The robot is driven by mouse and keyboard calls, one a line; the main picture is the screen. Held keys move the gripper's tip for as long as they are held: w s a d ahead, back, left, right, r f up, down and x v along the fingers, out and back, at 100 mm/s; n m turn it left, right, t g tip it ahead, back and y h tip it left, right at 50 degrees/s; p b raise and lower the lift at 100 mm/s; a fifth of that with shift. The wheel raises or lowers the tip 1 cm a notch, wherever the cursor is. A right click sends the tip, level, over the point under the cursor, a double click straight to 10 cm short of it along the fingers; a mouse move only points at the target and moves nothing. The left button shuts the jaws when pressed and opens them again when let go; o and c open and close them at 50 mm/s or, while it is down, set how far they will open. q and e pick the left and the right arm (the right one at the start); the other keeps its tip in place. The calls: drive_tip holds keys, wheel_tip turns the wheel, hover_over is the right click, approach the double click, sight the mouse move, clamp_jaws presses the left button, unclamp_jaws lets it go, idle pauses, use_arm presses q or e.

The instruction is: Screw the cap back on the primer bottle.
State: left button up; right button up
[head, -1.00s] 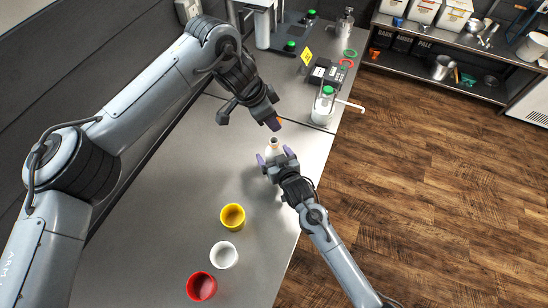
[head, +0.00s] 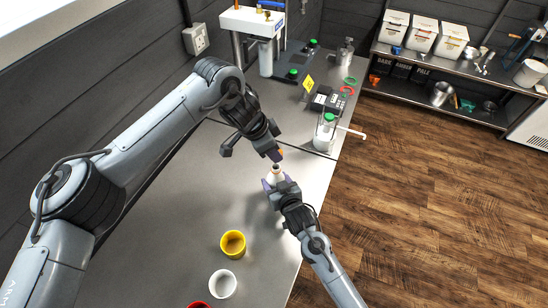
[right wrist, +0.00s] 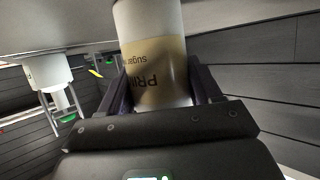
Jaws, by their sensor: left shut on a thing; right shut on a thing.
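The primer bottle (head: 277,174) is pale with an open neck in the head view. My right gripper (head: 279,184) is shut around its body. In the right wrist view the bottle (right wrist: 155,65) stands between the fingers, with label letters "PRI" and "sugar" upside down; its neck is outside that picture. My left gripper (head: 276,155) is shut, with a small orange piece, apparently the cap (head: 281,152), at its fingertips. The cap is just above the bottle mouth and appears apart from it. The fingers hide part of the cap.
A yellow cup (head: 233,244), a white cup (head: 222,284) and a red cup (head: 198,304) stand on the steel bench (head: 160,230) nearer me. The bench between is clear.

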sight(273, 168)
use_arm(q)
drive_tip(key=shift+a+f, duration=0.15)
drive_tip(key=shift+f, duration=1.4)
drive_tip(key=shift+f, duration=0.1)
drive_tip(key=shift+f, duration=0.8)
drive_tip(key=shift+f, duration=0.55)
drive_tip(key=shift+w+f+m+g, duration=0.1)
drive_tip(key=shift+m+g, duration=0.3)
drive_tip(key=shift+m, duration=0.7)
drive_tip(key=shift+s+d+f+m+g, duration=0.1)
drive_tip(key=shift+f+m+g, duration=0.2)
drive_tip(key=shift+m, duration=0.3)
drive_tip(key=shift+s+d+f+m+g, duration=0.1)
drive_tip(key=shift+f+m+g, duration=0.15)
drive_tip(key=shift+m, duration=0.35)
drive_tip(key=shift+m+g, duration=0.25)
drive_tip(key=shift+m, duration=0.15)
drive_tip(key=shift+w+a+r+m, duration=0.15)
drive_tip(key=shift+w+r+m, duration=0.1)
drive_tip(key=shift+r+m, duration=0.3)
